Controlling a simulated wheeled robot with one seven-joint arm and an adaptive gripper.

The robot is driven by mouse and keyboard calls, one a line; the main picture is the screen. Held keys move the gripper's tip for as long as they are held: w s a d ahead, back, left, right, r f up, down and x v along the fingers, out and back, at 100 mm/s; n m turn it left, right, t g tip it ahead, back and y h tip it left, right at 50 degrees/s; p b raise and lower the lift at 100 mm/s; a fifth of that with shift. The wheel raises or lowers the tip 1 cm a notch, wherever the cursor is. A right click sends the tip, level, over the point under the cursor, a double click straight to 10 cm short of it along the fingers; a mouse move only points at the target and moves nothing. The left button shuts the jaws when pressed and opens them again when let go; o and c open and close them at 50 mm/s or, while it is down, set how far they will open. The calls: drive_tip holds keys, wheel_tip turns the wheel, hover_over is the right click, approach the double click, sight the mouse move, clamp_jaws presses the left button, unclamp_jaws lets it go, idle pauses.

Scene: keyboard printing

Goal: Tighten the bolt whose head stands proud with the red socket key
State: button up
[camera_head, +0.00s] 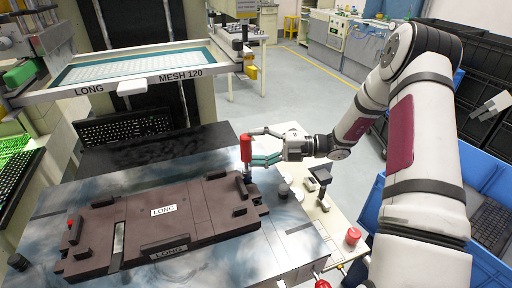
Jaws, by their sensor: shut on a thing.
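The red socket key (246,149) stands upright in my gripper (262,147), which is shut on its red handle. I cannot tell whether the key's tip touches a bolt head. The fixture has two LONG labels and several raised blocks along its edges. No proud bolt head can be made out; the one at the key's tip, if any, is hidden or too small to see.
A screen frame (140,87) marked LONG and MESH 120 stands behind the fixture. A black keyboard (125,127) lies under it. A red knob (353,236) sits on the side table at right. A blue crate (484,262) stands at far right, beside my arm.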

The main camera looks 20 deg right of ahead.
drive_tip(key=shift+f, duration=0.6)
idle(0.9)
drive_tip(key=shift+f+b, duration=0.5)
drive_tip(key=shift+f, duration=0.15)
drive_tip(key=o, duration=1.8)
drive_tip(key=shift+c, duration=0.2)
drive_tip(key=shift+v, duration=2.45)
drive_tip(key=shift+d, duration=0.1)
drive_tip(key=v, duration=1.2)
